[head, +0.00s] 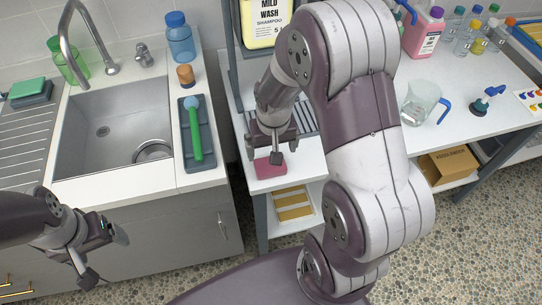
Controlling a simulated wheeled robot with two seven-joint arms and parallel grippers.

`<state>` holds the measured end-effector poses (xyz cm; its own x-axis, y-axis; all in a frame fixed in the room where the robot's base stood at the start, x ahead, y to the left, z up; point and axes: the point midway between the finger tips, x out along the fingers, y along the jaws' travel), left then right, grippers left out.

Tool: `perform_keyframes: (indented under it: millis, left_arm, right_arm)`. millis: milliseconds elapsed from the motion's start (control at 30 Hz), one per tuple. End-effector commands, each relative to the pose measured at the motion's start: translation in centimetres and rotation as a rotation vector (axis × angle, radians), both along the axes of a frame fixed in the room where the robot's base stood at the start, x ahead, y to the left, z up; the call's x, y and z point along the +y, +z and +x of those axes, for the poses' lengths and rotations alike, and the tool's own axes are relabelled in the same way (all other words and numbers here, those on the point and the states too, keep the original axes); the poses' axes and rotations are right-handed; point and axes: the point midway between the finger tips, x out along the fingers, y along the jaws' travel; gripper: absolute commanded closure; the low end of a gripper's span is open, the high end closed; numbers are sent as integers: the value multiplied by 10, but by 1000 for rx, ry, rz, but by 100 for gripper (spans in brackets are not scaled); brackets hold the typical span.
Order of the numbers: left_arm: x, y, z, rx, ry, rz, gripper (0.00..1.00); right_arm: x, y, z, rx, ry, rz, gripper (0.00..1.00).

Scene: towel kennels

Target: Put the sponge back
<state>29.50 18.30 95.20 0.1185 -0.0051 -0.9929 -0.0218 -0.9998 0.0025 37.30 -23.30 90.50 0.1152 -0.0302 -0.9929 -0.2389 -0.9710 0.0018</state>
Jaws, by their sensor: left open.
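A pink sponge (270,168) lies flat near the front edge of the white table, right of the sink counter. My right gripper (272,151) points down just above it; whether they touch, and how far the jaws are apart, I cannot tell. A green sponge (27,87) sits on a dark holder (32,101) at the left of the sink, on the ribbed drainboard. My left gripper (105,257) is open and empty, low in front of the sink cabinet, well away from both sponges.
The steel sink (105,125) has a tall faucet (68,40). A tray with a green-handled brush (195,140) lies right of it. A shampoo jug (264,22) stands behind my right arm. A clear pitcher (420,103) and several bottles stand on the table's right part.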

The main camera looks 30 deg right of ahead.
Motion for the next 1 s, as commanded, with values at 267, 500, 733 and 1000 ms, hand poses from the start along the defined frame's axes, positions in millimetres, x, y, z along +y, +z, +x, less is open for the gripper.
perform_keyframes:
  millis: [267, 500, 733, 1000]
  left_arm:
    - [0, 4, 0, 0, 0, 0, 16]
    - [0, 4, 0, 0, 0, 0, 16]
    - [0, 4, 0, 0, 0, 0, 16]
    - [0, 35, 0, 0, 0, 0, 16]
  right_arm:
    - [11, 40, -15, 2, 44, 1, 0]
    - [49, 51, -74, -1, 251, 4, 0]
    - [50, 50, -78, 1, 265, 4, 0]
    - [50, 81, -78, 0, 264, 4, 0]
